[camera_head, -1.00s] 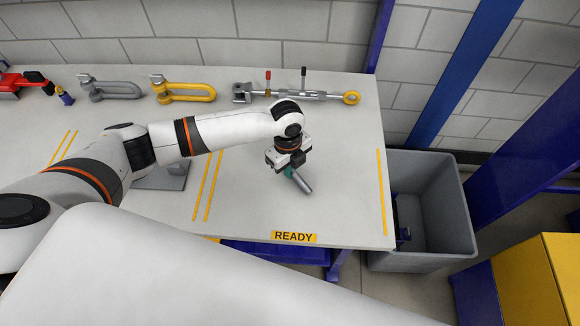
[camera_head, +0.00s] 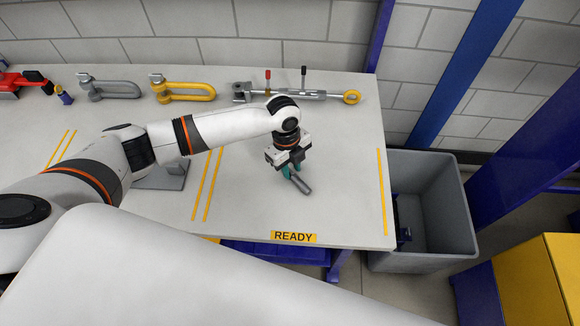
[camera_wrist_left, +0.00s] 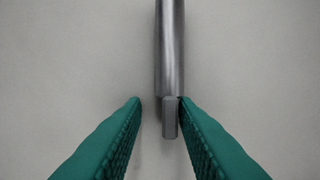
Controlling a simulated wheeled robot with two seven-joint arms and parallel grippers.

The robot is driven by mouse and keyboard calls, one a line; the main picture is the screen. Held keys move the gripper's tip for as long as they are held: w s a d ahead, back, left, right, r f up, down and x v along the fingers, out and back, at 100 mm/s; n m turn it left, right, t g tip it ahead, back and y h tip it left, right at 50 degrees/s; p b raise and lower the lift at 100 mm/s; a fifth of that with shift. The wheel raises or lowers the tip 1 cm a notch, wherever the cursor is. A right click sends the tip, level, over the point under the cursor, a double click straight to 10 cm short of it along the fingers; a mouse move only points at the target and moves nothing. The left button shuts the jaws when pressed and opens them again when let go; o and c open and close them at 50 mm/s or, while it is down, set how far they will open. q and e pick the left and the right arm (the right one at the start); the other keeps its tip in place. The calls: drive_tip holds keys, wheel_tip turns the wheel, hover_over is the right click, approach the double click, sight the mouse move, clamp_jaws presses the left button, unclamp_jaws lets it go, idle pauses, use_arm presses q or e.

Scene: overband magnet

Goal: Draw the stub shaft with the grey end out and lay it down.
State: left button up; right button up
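The stub shaft (camera_head: 300,183) is a plain grey metal cylinder and appears to lie on the bench top inside the READY area. In the left wrist view the shaft (camera_wrist_left: 170,45) runs down from the top edge and ends in a narrower flat tang between the fingertips. My left gripper (camera_head: 291,173) points down over the shaft's near-wrist end. Its green fingers (camera_wrist_left: 160,100) are apart, with a clear gap on the left side and the right fingertip close beside the tang; I cannot tell if it touches. My right gripper is not in view.
A grey shackle (camera_head: 115,90), a yellow shackle (camera_head: 188,92) and a rod with red and black levers (camera_head: 310,95) lie along the bench's back. The READY label (camera_head: 294,237) is at the front edge. A grey bin (camera_head: 440,215) stands right of the bench. Bench around the shaft is clear.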

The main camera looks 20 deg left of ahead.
use_arm(q)
drive_tip(key=shift+s+a+f, duration=0.2)
drive_tip(key=shift+s+f, duration=0.25)
drive_tip(key=shift+s, duration=0.05)
wheel_tip(320, 180, up, 13)
drive_tip(key=w+a+b, duration=0.1)
drive_tip(key=shift+w, duration=0.3)
drive_tip(key=shift+f, duration=0.15)
idle(0.5)
